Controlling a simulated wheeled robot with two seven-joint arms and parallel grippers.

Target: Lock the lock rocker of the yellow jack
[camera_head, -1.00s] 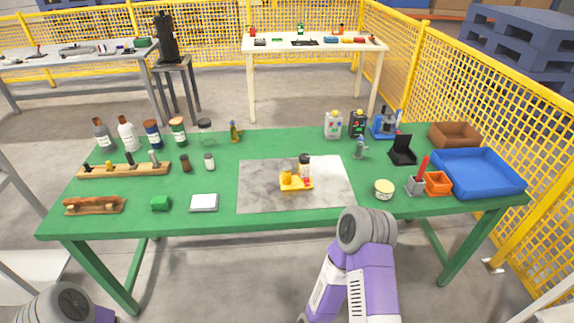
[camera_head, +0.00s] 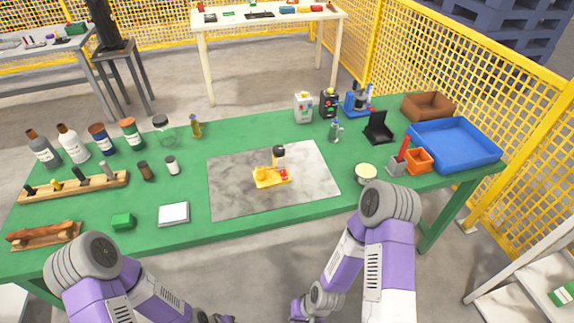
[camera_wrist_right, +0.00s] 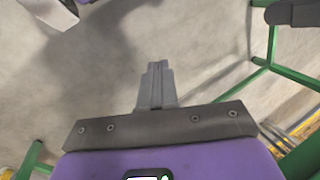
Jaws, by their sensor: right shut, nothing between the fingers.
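The yellow jack (camera_head: 268,180) sits on the grey marbled mat (camera_head: 232,200) in the middle of the green table. It has a yellow base, a small red part (camera_head: 284,173) on its right side and an upright part with a dark top (camera_head: 279,151) at its back. The lock rocker is too small to tell apart. My right gripper (camera_wrist_right: 155,70) is shut and empty over the grey floor in the right wrist view, away from the jack. My left arm comes in at the bottom left of the head view; its gripper is outside the frame.
Bottles and a wooden rack (camera_head: 80,188) stand on the left of the table. A white box (camera_head: 173,214) and a green block (camera_head: 122,221) lie near the front edge. A round tin (camera_head: 366,171), orange bin (camera_head: 418,160) and blue tray (camera_head: 455,145) are on the right. The mat around the jack is clear.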

